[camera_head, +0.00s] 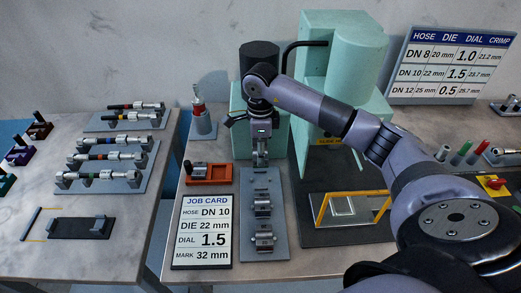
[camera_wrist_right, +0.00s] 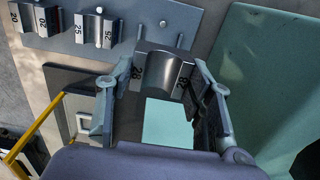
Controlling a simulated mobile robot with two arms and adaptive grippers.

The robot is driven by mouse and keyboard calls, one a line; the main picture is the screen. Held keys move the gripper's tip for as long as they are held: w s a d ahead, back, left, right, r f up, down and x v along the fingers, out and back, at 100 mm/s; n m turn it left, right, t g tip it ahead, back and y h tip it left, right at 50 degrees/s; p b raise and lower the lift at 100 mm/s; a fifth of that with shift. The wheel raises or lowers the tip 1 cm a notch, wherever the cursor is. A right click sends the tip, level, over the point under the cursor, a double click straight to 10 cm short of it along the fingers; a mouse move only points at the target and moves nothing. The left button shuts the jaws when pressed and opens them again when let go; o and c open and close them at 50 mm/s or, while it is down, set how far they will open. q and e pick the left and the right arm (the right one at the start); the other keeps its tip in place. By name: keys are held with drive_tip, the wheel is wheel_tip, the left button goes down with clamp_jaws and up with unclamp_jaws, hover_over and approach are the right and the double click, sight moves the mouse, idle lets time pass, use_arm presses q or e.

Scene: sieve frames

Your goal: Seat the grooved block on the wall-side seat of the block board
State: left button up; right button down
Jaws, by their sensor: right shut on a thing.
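The block board (camera_head: 285,222) is a long grey plate in the middle of the right-hand table. Two metal grooved blocks sit on its middle and near parts; the wrist view shows them marked 20 (camera_wrist_right: 40,18) and 25 (camera_wrist_right: 97,30). My right gripper (camera_head: 261,160) points down over the board's wall-side end. Two thin pegs (camera_wrist_right: 180,40) stand on the board (camera_wrist_right: 190,14) just beyond this block. I cannot tell whether the block touches the board. My left gripper is not in view.
An orange tray (camera_head: 219,182) with a grey part lies left of the board, above the job card (camera_head: 202,232). The mint press (camera_head: 318,100) stands close behind and right; a yellow frame (camera_head: 320,210) is at right. Hose racks (camera_head: 150,175) fill the left table.

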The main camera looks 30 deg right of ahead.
wheel_tip(320, 180, down, 2)
drive_tip(key=shift+s+f+b, duration=0.1)
drive_tip(key=shift+f+b, duration=0.1)
drive_tip(key=shift+b, duration=0.75)
wheel_tip(320, 180, down, 6)
drive_tip(key=b, duration=0.5)
drive_tip(key=shift+f+b, duration=0.55)
drive_tip(key=shift+b, duration=0.05)
drive_tip(key=c, duration=1.2)
unclamp_jaws()
drive_tip(key=o, duration=0.5)
wheel_tip(320, 180, up, 12)
drive_tip(key=shift+r, duration=0.1)
